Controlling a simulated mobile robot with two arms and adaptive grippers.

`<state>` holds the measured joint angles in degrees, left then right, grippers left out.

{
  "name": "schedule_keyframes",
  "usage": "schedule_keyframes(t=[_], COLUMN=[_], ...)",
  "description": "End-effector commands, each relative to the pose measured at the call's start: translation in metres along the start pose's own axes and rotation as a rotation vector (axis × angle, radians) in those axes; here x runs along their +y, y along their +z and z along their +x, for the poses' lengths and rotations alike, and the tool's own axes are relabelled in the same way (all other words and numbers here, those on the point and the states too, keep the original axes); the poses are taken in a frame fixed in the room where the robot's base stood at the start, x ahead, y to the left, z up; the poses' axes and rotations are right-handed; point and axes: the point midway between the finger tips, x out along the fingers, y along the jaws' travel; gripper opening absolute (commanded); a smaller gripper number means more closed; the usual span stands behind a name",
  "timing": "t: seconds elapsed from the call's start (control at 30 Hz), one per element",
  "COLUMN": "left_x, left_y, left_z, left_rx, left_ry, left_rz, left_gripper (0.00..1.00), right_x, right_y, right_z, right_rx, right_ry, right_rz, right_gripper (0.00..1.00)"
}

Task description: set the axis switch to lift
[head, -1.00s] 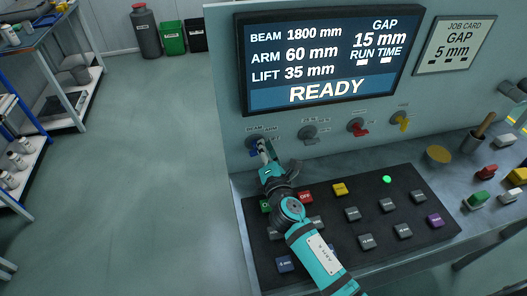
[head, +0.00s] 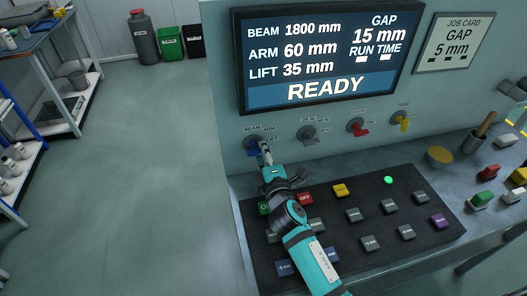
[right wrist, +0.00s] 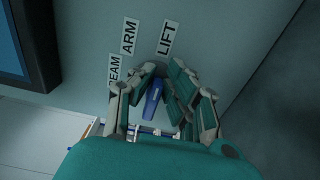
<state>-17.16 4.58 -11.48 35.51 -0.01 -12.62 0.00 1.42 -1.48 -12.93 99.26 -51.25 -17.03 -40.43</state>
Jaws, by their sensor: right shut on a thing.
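The axis switch (head: 253,148) is a blue-handled knob at the left of the panel's switch row, below the display, with BEAM, ARM and LIFT labels around it. In the right wrist view its blue handle (right wrist: 152,101) lies between the fingers. The LIFT label (right wrist: 167,38) is above it, with ARM and BEAM to the left. My right gripper (head: 265,150) is at the switch, and its fingers (right wrist: 156,84) are shut on the handle. The fingers hide part of the knob, so its exact setting is hard to tell. My left gripper is not in view.
The display (head: 325,55) reads READY. Grey (head: 308,133), red (head: 357,127) and yellow (head: 402,121) switches sit to the right. A dark button board (head: 375,187) lies below, under my right arm.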

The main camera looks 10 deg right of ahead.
Motion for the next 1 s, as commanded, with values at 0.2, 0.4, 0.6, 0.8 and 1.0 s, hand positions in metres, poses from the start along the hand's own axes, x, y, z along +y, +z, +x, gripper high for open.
schedule_keyframes(t=[0.2,0.4,0.6,0.8,1.0], left_x=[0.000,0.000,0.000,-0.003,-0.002], left_y=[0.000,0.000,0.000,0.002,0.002], left_z=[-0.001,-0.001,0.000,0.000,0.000], left_rx=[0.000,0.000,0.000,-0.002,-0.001], left_ry=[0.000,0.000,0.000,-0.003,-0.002], left_rz=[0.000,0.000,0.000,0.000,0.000], left_gripper=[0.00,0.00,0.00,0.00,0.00], right_x=[0.008,0.008,0.005,0.003,0.001], right_y=[-0.001,-0.001,-0.001,-0.001,-0.001], right_z=[0.001,0.001,0.001,0.000,-0.022], right_rx=[0.004,0.004,0.003,0.002,0.002], right_ry=[0.016,0.017,0.011,0.006,0.004], right_rz=[0.009,0.008,0.006,0.004,0.004], right_gripper=[0.00,0.18,0.35,0.35,0.35])
